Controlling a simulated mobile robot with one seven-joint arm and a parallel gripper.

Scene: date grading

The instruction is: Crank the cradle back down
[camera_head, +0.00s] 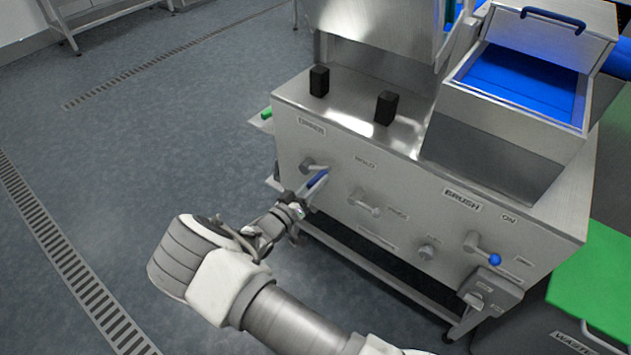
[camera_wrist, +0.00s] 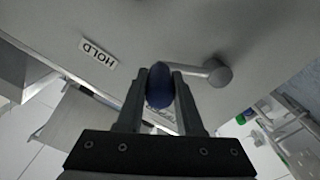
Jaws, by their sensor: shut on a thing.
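The crank is a grey hub with a short arm (camera_wrist: 200,70) and a dark blue handle (camera_wrist: 159,90), on the front panel of the steel machine. In the head view the blue handle (camera_head: 318,179) sticks out at the panel's left end, just below the hub (camera_head: 309,166). My gripper (camera_head: 300,204) reaches it from the lower left. In the wrist view my gripper (camera_wrist: 160,82) has one finger on each side of the blue handle and is shut on it. I cannot tell which part of the machine is the cradle.
A HOLD label (camera_wrist: 97,51) is on the panel near the crank. Farther right are a grey lever (camera_head: 365,204), a small knob (camera_head: 428,248) and a blue-tipped BRUSH lever (camera_head: 484,250). A green-lidded waste bin (camera_head: 600,280) stands at right. The floor at left is clear.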

